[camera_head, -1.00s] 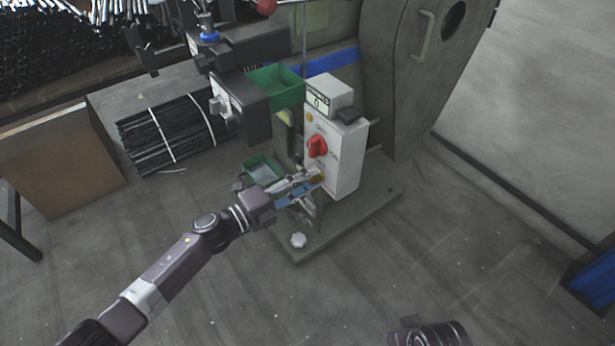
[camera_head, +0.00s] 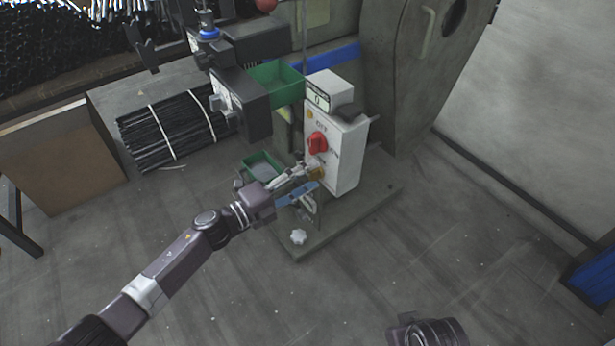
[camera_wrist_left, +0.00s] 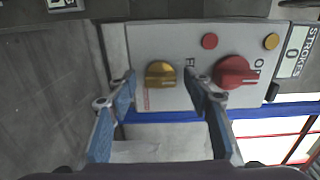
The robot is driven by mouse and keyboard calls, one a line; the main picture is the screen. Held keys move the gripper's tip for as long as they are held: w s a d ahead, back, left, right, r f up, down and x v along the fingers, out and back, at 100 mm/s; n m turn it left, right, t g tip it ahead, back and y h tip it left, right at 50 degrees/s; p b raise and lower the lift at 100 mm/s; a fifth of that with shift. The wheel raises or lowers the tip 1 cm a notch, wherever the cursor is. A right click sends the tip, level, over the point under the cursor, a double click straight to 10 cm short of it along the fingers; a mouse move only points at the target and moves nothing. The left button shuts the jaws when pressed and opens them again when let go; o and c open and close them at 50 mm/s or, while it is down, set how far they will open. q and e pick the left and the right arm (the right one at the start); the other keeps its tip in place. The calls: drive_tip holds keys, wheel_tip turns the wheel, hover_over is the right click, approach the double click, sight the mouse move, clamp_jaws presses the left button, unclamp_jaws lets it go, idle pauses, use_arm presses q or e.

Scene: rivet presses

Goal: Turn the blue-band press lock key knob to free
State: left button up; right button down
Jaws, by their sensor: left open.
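The yellow lock key knob (camera_wrist_left: 160,74) sits on the front of the white control box (camera_head: 342,150). In the head view the knob (camera_head: 316,173) is low on the box, below the red knob (camera_head: 317,144). My left gripper (camera_wrist_left: 160,88) is open, with one blue-padded finger on each side of the yellow knob and gaps visible at both sides. In the head view the left gripper (camera_head: 308,183) is right at the box front. Whether its tips touch the panel is unclear.
The red selector knob (camera_wrist_left: 235,72) is close beside one finger. A blue band (camera_head: 335,60) crosses the press behind the box. Green bins (camera_head: 275,82) and a dark press head (camera_head: 243,105) stand left of it. A white star-shaped handle (camera_head: 298,237) is on the base below.

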use_arm(q)
drive_tip(key=v, duration=1.2)
